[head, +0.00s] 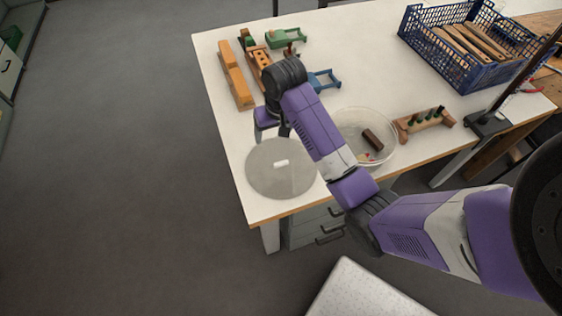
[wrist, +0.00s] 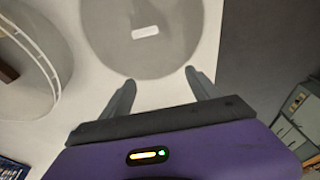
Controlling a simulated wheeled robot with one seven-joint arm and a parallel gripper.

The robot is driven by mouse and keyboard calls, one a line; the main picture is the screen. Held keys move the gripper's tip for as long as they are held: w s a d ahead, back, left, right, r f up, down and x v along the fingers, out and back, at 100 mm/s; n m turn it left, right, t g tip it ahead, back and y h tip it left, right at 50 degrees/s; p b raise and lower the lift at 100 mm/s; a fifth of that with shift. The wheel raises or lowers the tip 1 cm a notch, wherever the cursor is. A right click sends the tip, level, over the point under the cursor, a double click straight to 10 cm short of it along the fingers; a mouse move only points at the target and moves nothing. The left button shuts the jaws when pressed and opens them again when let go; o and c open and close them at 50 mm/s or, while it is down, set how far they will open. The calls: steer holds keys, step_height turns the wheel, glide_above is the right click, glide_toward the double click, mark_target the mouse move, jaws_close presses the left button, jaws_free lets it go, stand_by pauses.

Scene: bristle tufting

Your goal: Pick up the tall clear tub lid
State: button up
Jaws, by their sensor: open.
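The clear tub lid (head: 262,178) is a round, see-through grey disc with a small white bar handle (head: 281,163) at its middle. It lies flat on the near left corner of the white table. In the wrist view the lid (wrist: 172,55) and its handle (wrist: 145,32) show beyond the fingertips. My gripper (head: 270,132) is above the table near the far edge of the lid. In the wrist view my gripper (wrist: 158,81) is open, with nothing between its two fingers.
A clear round tub (head: 389,148) holding a dark brown block stands right of the lid. Right of it is a wooden rack (head: 425,125). Wooden, green and blue tools (head: 323,79) lie behind my gripper. A blue crate (head: 468,78) stands at the back right. The table (head: 215,80) ends just left of the lid.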

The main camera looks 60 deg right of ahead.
mark_target(281, 161)
steer(key=s, duration=0.1)
steer(key=s+a+g, duration=0.1)
steer(key=s, duration=0.1)
steer(key=s+f+g, duration=0.1)
steer(key=shift+s+a+f+y, duration=0.1)
steer(key=shift+s+a+y, duration=0.05)
steer(key=shift+y, duration=0.25)
steer(key=shift+s+f+b, duration=0.1)
steer(key=shift+f+b, duration=0.35)
steer(key=shift+f, duration=0.4)
steer(key=shift+w+f+p, duration=0.2)
steer(key=shift+f+p, duration=0.05)
steer(key=shift+f, duration=1.2)
steer(key=shift+w+f+p, duration=0.2)
steer(key=shift+f, duration=1.25)
steer(key=c, duration=1.4)
